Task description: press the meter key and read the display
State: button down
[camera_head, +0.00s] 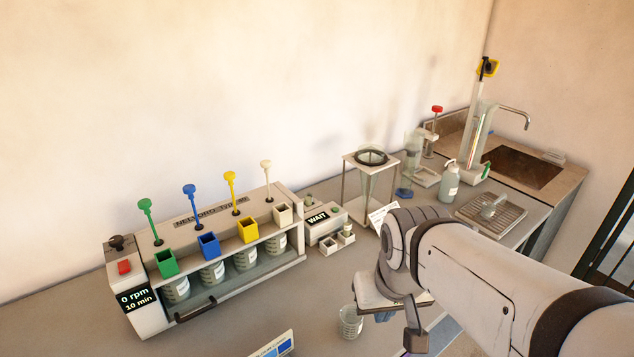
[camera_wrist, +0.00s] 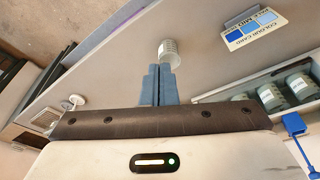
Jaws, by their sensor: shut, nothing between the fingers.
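The meter (camera_head: 323,226) is a small pale box on the bench, right of the jar-test machine. Its dark display (camera_head: 317,218) reads "WAIT". A small green spot, perhaps its key (camera_head: 335,211), shows on top. My gripper (camera_head: 384,316) is in front of the meter and to its right, apart from it, with the fingers pointing down and mostly hidden by my wrist. In the wrist view its blue-grey fingers (camera_wrist: 157,85) are together with nothing between them. The meter cannot be made out in the wrist view.
A beaker (camera_head: 350,322) stands close beside my gripper; a colour card (camera_head: 272,346) is nearby. The jar-test machine (camera_head: 150,318) with several coloured paddles fills the left. A small vial rack (camera_head: 328,248) sits before the meter. A funnel stand (camera_head: 346,185) and sign (camera_head: 377,217) stand right of it.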

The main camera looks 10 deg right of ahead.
jog(key=shift+w, duration=0.1)
jog(key=w+a+r+m+t+y+p, duration=0.1)
jog(key=w+a+r+m+y+p, duration=0.15)
jog(key=w+m, duration=0.85)
jog(key=w+a+r+m+t+y+p, duration=0.1)
jog(key=w+r+m+y+p, duration=0.2)
jog(key=w+m, duration=0.9)
jog(key=w+d+f+m+t+p, duration=0.1)
jog(key=w+f+m+p, duration=0.1)
jog(key=w+m, duration=0.3)
jog(key=w+d+f+m+t+p, duration=0.1)
jog(key=w+f+m, duration=0.3)
jog(key=w, duration=0.8)
jog(key=w+d+f+m+t+p, duration=0.1)
jog(key=w+d+f+m+p, duration=0.1)
jog(key=w+m, duration=0.4)
jog(key=w+f+p, duration=0.1)
jog(key=w, duration=0.1)
jog(key=shift+w+d+f, duration=0.25)
jog(key=shift+w+d, duration=0.1)
jog(key=shift+d, duration=0.05)
jog(key=shift+f, duration=0.1)
